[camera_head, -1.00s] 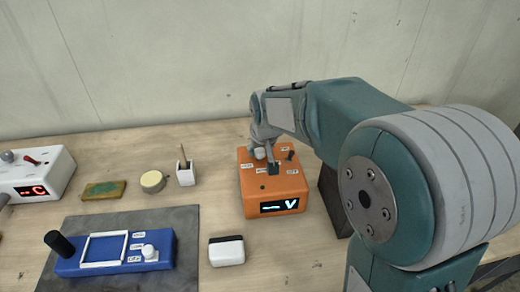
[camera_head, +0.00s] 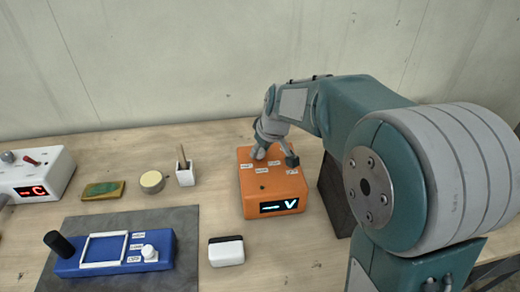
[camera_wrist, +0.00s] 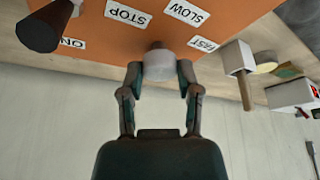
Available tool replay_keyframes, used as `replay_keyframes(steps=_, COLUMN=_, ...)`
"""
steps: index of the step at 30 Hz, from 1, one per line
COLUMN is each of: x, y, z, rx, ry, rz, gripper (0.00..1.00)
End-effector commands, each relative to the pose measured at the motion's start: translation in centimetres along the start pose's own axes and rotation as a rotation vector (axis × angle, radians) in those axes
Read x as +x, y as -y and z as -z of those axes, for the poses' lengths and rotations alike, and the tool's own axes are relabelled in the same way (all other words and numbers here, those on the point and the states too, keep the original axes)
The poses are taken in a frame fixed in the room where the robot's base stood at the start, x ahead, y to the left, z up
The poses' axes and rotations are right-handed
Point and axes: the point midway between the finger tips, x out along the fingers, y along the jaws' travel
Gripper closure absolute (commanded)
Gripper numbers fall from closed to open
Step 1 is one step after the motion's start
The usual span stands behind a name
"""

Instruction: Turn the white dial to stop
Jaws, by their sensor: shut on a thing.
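The white dial (camera_wrist: 159,64) stands on the orange box (camera_wrist: 100,55), with labels STOP, SLOW and FAST around it in the wrist view. My gripper (camera_wrist: 160,78) has one finger on each side of the dial and is shut on it. No pointer mark on the dial shows. In the head view, the orange box (camera_head: 262,205) has a lit display reading "-V" on its front. My gripper (camera_head: 275,156) is over its back part and mostly hides the dial there. A dark cylindrical knob (camera_wrist: 42,28) stands beside the ON label in the wrist view.
A dark block (camera_head: 334,200) stands right of the orange box. A cup with a brush (camera_head: 185,176), a yellow round piece (camera_head: 152,181) and a sponge (camera_head: 103,190) lie left. A blue device (camera_head: 112,262) rests on a grey mat (camera_head: 185,225); a white-black block (camera_head: 226,252) is nearby.

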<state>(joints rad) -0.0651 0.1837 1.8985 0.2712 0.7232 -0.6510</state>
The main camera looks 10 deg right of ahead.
Motion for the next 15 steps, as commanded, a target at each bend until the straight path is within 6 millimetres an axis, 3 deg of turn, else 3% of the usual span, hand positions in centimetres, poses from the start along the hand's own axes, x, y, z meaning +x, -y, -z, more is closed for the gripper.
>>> replay_keyframes(steps=15, x=0.26, y=-0.25, z=-0.16, rx=-0.415, ry=0.007, rz=0.179, gripper=1.00)
